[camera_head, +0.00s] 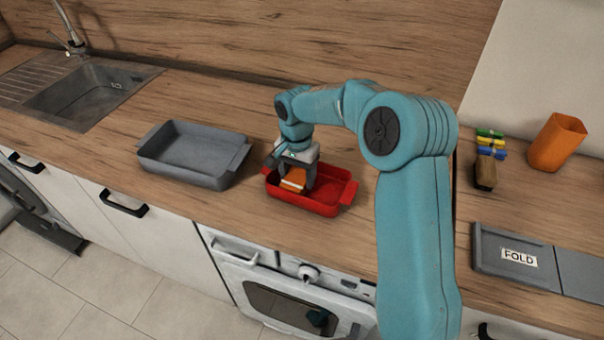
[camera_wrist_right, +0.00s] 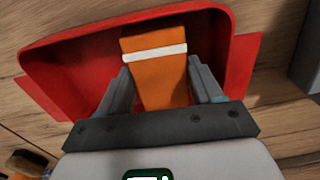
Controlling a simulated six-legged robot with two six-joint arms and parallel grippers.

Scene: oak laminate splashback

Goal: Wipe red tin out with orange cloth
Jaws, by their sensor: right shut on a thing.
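The red tin (camera_head: 336,194) sits on the wooden counter near its front edge, and it also shows in the right wrist view (camera_wrist_right: 221,57). My right gripper (camera_head: 296,180) points down into the left part of the tin. It is shut on the orange cloth (camera_wrist_right: 156,78), which has a white stripe. The cloth (camera_head: 291,184) is inside the tin's walls; I cannot tell whether it touches the floor of the tin. My gripper covers part of the tin's inside. My left gripper is not in view.
A grey tin (camera_head: 194,152) stands left of the red tin, with a sink (camera_head: 92,95) further left. At the right are a brush (camera_head: 485,174), several coloured clips (camera_head: 491,144), an orange cup (camera_head: 556,142) and a grey board marked FOLD (camera_head: 519,257). An oven (camera_head: 285,294) is below the counter.

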